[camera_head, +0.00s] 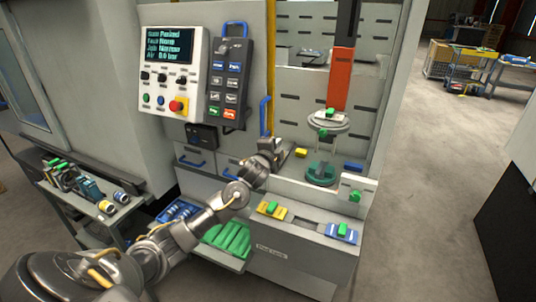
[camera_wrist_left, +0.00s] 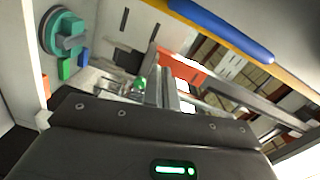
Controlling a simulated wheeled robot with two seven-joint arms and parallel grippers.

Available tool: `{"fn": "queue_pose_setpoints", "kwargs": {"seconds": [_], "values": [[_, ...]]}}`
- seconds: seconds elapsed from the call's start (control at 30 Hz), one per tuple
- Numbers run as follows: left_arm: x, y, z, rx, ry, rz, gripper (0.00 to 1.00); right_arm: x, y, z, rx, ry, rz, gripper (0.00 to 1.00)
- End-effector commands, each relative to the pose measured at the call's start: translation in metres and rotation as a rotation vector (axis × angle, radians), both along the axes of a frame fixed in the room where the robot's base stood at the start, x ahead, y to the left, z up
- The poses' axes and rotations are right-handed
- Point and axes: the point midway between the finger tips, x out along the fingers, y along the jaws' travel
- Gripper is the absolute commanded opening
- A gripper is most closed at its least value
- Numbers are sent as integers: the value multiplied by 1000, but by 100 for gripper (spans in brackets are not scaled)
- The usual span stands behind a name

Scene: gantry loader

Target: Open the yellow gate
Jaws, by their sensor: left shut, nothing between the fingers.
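The yellow gate (camera_head: 270,72) shows in the head view as a narrow upright yellow strip at the left side of the machine opening. A blue handle (camera_head: 265,115) stands on its lower part. In the left wrist view, a yellow edge (camera_wrist_left: 172,10) and a blue handle (camera_wrist_left: 222,30) cross the top, close to the camera. My left gripper (camera_head: 279,150) is just below and right of the handle, apart from it as far as I can tell. It is shut and empty. My right gripper is not in view.
A control panel (camera_head: 173,72) and a hanging keypad (camera_head: 230,80) are left of the gate. An orange column (camera_head: 342,78) stands inside the opening above a grey disc (camera_head: 327,122).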

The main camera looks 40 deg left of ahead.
Motion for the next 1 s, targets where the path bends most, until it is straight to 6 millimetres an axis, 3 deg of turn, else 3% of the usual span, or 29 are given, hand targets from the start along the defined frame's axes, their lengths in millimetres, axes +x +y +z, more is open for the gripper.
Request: {"fn": "queue_pose_setpoints", "kwargs": {"seconds": [0.03,0.2,0.4,0.6,1.0], "values": [[-13,1,-7,3,-1,3,0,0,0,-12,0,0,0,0],[-47,-7,-5,3,-1,2,0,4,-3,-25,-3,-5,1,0],[-78,-14,-1,2,-1,2,0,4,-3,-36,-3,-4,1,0],[-90,-16,1,2,0,4,0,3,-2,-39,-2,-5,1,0],[-93,-19,-4,-10,12,2,0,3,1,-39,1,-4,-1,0]]}}
